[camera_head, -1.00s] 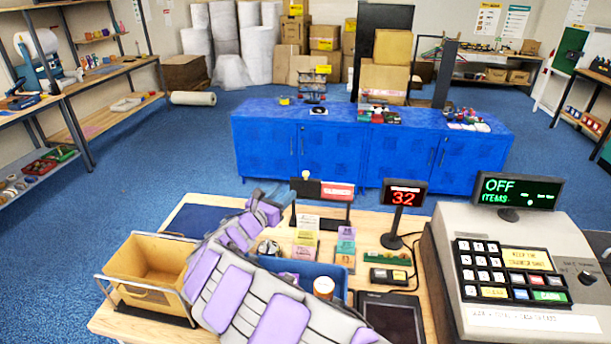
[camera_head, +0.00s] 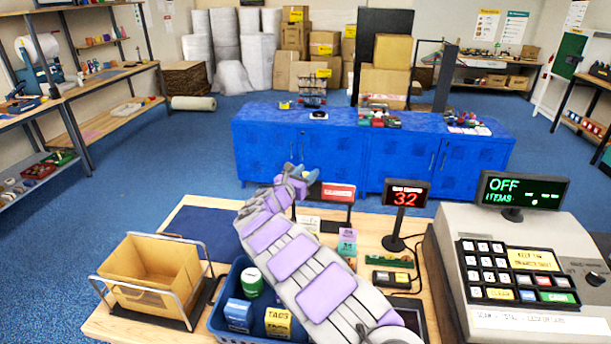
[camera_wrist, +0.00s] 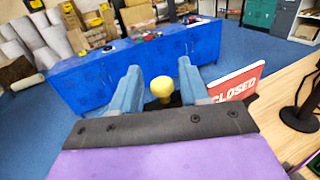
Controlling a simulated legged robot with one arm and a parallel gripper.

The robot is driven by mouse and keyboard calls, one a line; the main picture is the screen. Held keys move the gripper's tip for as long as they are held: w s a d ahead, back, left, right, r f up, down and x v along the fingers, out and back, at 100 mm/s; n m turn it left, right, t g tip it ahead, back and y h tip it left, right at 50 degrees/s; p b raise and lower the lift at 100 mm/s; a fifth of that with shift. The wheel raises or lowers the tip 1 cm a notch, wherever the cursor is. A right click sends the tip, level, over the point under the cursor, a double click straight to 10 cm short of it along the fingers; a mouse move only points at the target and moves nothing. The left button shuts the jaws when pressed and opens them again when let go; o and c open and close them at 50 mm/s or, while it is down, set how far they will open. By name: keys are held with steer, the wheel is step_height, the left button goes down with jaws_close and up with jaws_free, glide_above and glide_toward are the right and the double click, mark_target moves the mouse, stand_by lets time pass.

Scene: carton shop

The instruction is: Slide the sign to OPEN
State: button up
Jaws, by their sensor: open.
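The sign (camera_head: 338,192) stands on a dark frame at the far edge of the counter. Its panel is red above white, and the wrist view shows the word CLOSED on it (camera_wrist: 236,86). A round pale-yellow knob (camera_wrist: 162,88) shows between my fingers in the wrist view, left of the panel. My gripper (camera_head: 300,171) is open at the sign's left end, with its blue fingers (camera_wrist: 158,72) on either side of the knob. I cannot tell whether either finger touches it. In the head view my gripper hides the knob and the frame's left part.
A blue basket (camera_head: 216,318) with a green can and boxes is beside my arm. A tan bin (camera_head: 150,270) stands at left. A red 32 display (camera_head: 405,198) and a cash register (camera_head: 520,290) are right of the sign. A blue cabinet (camera_head: 400,150) stands beyond.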

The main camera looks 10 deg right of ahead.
steer(key=shift+c, duration=0.2)
jaws_close()
stand_by(0.4)
